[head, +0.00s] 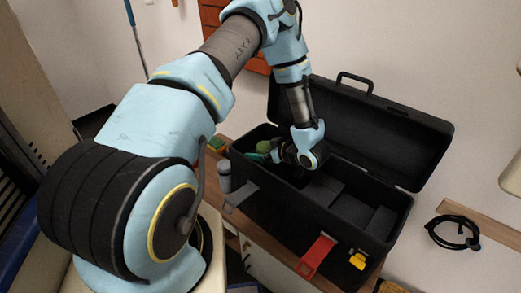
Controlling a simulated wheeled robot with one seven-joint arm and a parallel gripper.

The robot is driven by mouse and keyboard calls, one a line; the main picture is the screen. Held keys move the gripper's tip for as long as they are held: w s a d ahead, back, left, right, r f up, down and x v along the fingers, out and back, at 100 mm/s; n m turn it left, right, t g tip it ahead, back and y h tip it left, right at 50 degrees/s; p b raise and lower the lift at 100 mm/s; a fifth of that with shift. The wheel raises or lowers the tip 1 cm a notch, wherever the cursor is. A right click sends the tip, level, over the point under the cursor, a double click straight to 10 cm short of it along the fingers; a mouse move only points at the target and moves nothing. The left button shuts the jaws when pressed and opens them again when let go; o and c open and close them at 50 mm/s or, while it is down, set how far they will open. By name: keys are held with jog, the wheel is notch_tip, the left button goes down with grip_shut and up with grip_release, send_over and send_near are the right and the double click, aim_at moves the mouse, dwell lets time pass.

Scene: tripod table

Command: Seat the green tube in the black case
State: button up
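The black case (272,222) stands open on the table, its lid (365,125) tipped back. My arm reaches over it, and my gripper (276,152) is low at the case's left end, pointing left. A round green end (263,146), which looks like the green tube, shows right beside the fingers at the case's left end. A teal piece (253,157) lies just below it. The fingers are small and dark and partly hidden by my wrist, so I cannot tell whether they are shut on the green tube or only beside it. How deep the tube sits is hidden.
A grey cylinder (224,176) stands outside the case's left end, with a green and yellow block (216,144) behind it. A red latch (316,256) and a yellow piece (357,259) are at the case's front. A black cable coil (452,232) hangs at right. The case's right compartments look empty.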

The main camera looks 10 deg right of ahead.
jog(key=shift+r, duration=0.15)
jog(key=b+v, duration=0.1)
jog(key=v, duration=1.1)
jog(key=shift+b, duration=0.3)
jog(key=w+r+m+h, duration=0.2)
jog(key=w+r+h, duration=0.4)
jog(key=w, duration=0.4)
jog(key=a+r+m+g+h, duration=0.2)
jog(key=a+r+m+h, duration=0.1)
jog(key=a+r, duration=0.1)
jog(key=s+a+r+m+g, duration=0.1)
jog(key=s+a+r+g, duration=0.1)
jog(key=s+a, duration=0.5)
jog(key=s+a+r+m+g+y, duration=0.1)
jog(key=s+a+g, duration=0.3)
jog(key=s+a, duration=0.4)
jog(key=a+r+m, duration=0.1)
jog(key=a, duration=0.2)
jog(key=shift+s+a+r+y, duration=0.3)
